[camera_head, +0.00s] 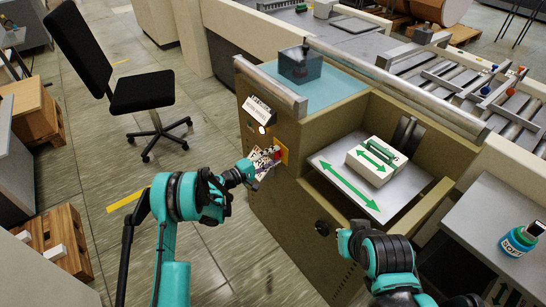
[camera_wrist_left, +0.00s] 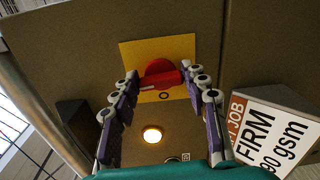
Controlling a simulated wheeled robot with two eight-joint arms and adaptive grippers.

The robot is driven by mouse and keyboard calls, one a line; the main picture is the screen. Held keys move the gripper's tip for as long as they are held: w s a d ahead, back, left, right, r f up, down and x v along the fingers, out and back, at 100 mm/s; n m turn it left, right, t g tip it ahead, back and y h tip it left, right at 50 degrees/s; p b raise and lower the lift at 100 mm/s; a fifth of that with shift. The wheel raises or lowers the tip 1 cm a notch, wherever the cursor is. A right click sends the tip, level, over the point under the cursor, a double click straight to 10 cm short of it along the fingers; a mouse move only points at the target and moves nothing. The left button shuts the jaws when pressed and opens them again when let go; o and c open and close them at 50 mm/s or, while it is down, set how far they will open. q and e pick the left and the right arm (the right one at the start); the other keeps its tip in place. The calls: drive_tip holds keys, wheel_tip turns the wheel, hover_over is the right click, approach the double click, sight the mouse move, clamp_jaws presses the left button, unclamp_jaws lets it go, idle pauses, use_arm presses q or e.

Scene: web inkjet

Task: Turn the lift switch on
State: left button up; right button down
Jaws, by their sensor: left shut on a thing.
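The lift switch is a red rotary knob on a yellow plate (camera_head: 284,150) on the tan machine's side. In the left wrist view the red knob (camera_wrist_left: 160,75) sits on the yellow plate (camera_wrist_left: 185,48), its bar lying roughly crosswise. My left gripper (camera_head: 264,160) is at the switch; in the left wrist view its fingertips (camera_wrist_left: 162,78) are closed on the two ends of the knob's bar. My fingers partly hide the knob in the head view. My right gripper (camera_head: 345,240) is by the machine's front, away from the switch; its fingers are not clear.
A round lamp (camera_head: 262,129) glows near the switch and in the left wrist view (camera_wrist_left: 152,134). A white package (camera_head: 375,160) lies on the lift plate (camera_head: 338,183) with a green arrow. A black chair (camera_head: 150,90) stands left. A bottle (camera_head: 518,240) stands right.

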use_arm(q)
drive_tip(key=shift+m, duration=0.6)
drive_tip(key=o, duration=1.2)
drive_tip(key=shift+c, duration=0.2)
drive_tip(key=v, duration=1.2)
